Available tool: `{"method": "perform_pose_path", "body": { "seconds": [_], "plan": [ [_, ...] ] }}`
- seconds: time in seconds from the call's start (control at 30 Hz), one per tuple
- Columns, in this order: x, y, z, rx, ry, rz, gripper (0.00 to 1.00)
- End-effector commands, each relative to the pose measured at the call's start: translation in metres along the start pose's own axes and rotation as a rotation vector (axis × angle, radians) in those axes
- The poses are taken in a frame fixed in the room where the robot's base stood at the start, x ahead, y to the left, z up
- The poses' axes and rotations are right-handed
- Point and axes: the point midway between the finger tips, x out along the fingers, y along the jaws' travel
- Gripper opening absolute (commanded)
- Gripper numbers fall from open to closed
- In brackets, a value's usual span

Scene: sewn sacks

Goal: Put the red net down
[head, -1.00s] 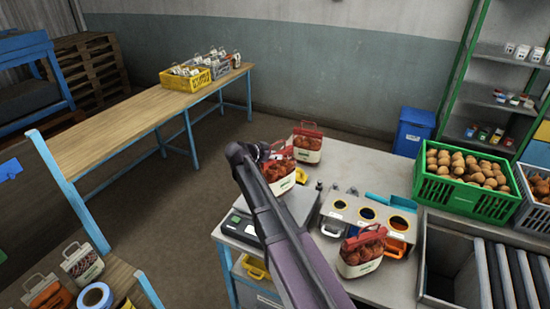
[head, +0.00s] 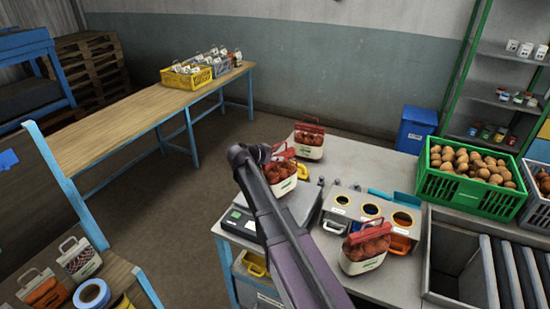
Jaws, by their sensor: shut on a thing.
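My gripper (head: 268,156) is shut on the top of a red net (head: 279,172) with a white label band. My arm hides part of this net and most of the fingers. The net is upright at the grey scale (head: 300,204) on the workbench; I cannot tell whether its bottom touches the scale plate. A second red net (head: 309,146) stands upright on the bench just behind it. A third red net (head: 364,252) stands at the bench's front, right of my arm.
A box with three round openings (head: 367,211) stands right of the scale. A green crate of potatoes (head: 450,186) and a roller conveyor (head: 505,272) are at the right. The back middle of the bench (head: 360,160) is clear. A wooden table (head: 135,115) is at the left.

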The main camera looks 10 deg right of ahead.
Motion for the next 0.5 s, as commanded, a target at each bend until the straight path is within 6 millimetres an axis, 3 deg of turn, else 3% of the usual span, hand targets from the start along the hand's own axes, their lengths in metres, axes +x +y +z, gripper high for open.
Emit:
{"method": "perform_pose_path", "body": {
  "seconds": [0.1, 0.13, 0.23, 0.5],
  "plan": [
    [0.0012, 0.0000, 0.0015, -0.001, 0.003, 0.000, 0.00],
    [0.0013, 0.0001, 0.0023, 0.000, 0.000, 0.000, 0.31],
    [0.0010, 0.0001, 0.0016, 0.000, 0.000, 0.000, 0.61],
    [0.0009, 0.0000, 0.0016, 0.000, 0.000, 0.000, 0.63]
  ]
}}
